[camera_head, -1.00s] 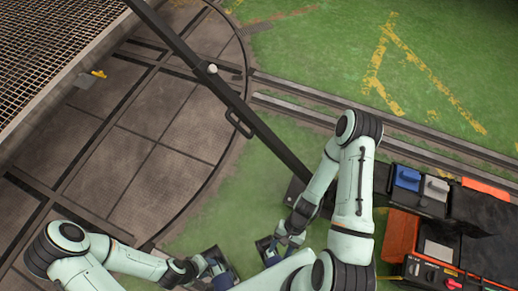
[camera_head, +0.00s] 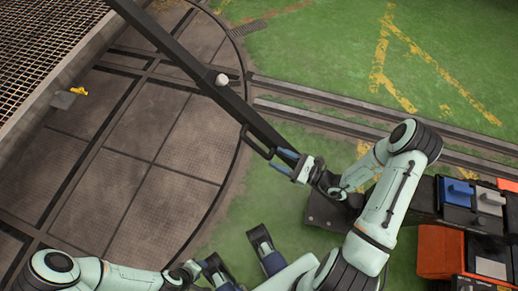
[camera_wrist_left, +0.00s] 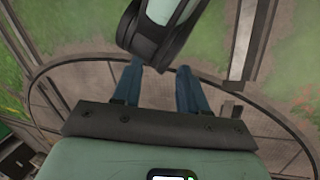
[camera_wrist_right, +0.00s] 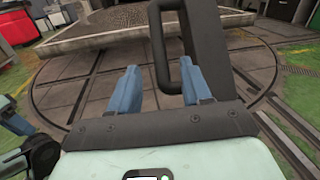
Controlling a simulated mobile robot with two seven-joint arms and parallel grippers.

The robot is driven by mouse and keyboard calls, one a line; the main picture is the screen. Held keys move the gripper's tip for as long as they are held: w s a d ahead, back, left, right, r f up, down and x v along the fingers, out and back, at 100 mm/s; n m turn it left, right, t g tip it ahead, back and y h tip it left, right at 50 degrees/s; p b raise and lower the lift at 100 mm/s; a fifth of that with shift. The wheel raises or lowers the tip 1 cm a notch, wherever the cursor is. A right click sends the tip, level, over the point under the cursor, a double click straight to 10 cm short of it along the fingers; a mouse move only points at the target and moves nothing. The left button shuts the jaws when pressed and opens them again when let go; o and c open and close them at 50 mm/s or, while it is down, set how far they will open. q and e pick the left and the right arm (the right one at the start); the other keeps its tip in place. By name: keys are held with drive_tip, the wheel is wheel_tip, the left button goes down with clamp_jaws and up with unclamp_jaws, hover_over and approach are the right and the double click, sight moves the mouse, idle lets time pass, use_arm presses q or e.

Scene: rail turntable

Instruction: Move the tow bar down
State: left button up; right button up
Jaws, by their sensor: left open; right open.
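The tow bar (camera_head: 176,48) is a long dark bar running diagonally from the upper left to lower right in the head view. It has a white knob (camera_head: 222,79) and a dark loop handle (camera_head: 246,145) on its side. My right gripper (camera_head: 279,161) is open at the lower end of the handle. In the right wrist view the handle (camera_wrist_right: 158,45) appears between its two blue fingers, with the bar (camera_wrist_right: 208,45) just right. I cannot tell whether they touch. My left gripper (camera_wrist_left: 160,82) is open and empty, away from the bar.
A round plated turntable (camera_head: 145,150) lies under the bar, with rails (camera_head: 320,115) leading right over green floor. A metal grating (camera_head: 45,40) is at the upper left. A black cart with blue and white blocks (camera_head: 458,193) and an orange box (camera_head: 440,250) stand at the right.

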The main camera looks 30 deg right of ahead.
sight(262, 151)
use_arm(q)
drive_tip(key=shift+w+a+f+t+b, duration=0.15)
drive_tip(key=shift+w+a+f+b, duration=0.2)
drive_tip(key=shift+w, duration=0.25)
drive_tip(key=shift+w+a+f+t+b, duration=0.15)
drive_tip(key=shift+w+a+f+b, duration=0.1)
drive_tip(key=shift+w+f, duration=0.25)
use_arm(e)
drive_tip(key=x, duration=0.8)
drive_tip(key=shift+w+a, duration=0.2)
drive_tip(key=shift+w, duration=0.05)
drive_tip(key=shift+f, duration=0.1)
clamp_jaws()
